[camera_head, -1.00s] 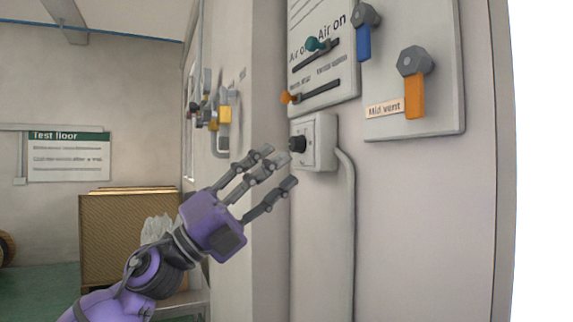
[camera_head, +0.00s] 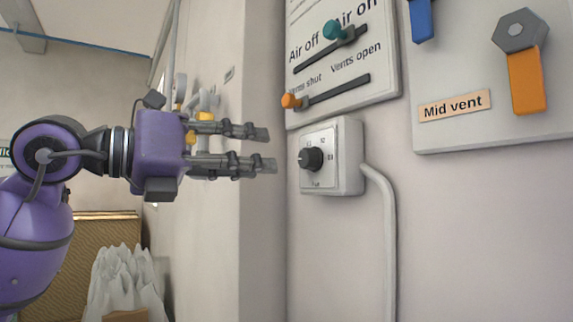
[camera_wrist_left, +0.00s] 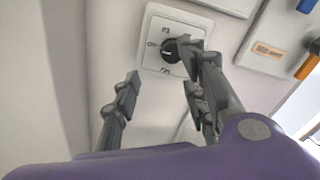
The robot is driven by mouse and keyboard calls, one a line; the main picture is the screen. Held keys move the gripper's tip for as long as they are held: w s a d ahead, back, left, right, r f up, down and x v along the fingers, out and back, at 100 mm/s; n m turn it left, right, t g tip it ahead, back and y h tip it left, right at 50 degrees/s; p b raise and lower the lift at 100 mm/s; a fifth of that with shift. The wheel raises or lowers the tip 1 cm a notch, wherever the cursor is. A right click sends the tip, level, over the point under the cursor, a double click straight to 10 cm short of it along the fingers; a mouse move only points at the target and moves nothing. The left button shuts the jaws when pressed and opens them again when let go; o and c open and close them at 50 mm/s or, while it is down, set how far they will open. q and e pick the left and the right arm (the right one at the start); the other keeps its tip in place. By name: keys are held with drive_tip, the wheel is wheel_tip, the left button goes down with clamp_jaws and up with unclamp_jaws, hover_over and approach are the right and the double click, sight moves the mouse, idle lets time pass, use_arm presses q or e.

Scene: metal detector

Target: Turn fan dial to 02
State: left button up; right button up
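The fan dial (camera_head: 311,159) is a black knob on a white square wall box (camera_head: 348,165) with small printed marks around it. My left gripper (camera_head: 268,150) is to the left of the dial in the head view, with its fingers pointing right towards it and apart from it. In the left wrist view the dial (camera_wrist_left: 170,50) is beyond the fingertips, nearer the right-hand fingers, which partly overlap the box's plate. The left gripper (camera_wrist_left: 162,72) is open and empty, with a wide gap between its fingers. My right gripper is not in view.
Above the dial box is a panel with a teal slider knob (camera_head: 336,30) and an orange slider knob (camera_head: 290,101). An orange lever (camera_head: 527,82) labelled Mid vent is at the upper right. A grey conduit (camera_head: 386,230) runs down from the box.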

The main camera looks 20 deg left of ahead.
sight(301, 161)
use_arm(q)
drive_tip(key=d, duration=0.1)
drive_tip(key=w+d, duration=0.1)
drive_tip(key=d+r+p, duration=0.1)
drive_tip(key=shift+w+d, duration=0.2)
drive_tip(key=shift+d, duration=0.05)
drive_tip(key=w, duration=0.1)
drive_tip(key=w+d, duration=0.1)
drive_tip(key=w, duration=0.1)
drive_tip(key=shift+w+d+f+p, duration=0.2)
drive_tip(key=shift+d+f+p, duration=0.05)
drive_tip(key=shift+p, duration=0.05)
drive_tip(key=shift+w+d, duration=0.2)
drive_tip(key=shift+d, duration=0.15)
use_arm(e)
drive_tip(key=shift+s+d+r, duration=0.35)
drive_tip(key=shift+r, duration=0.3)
use_arm(q)
drive_tip(key=shift+a+f, duration=0.1)
drive_tip(key=shift+c, duration=0.5)
drive_tip(key=c, duration=0.9)
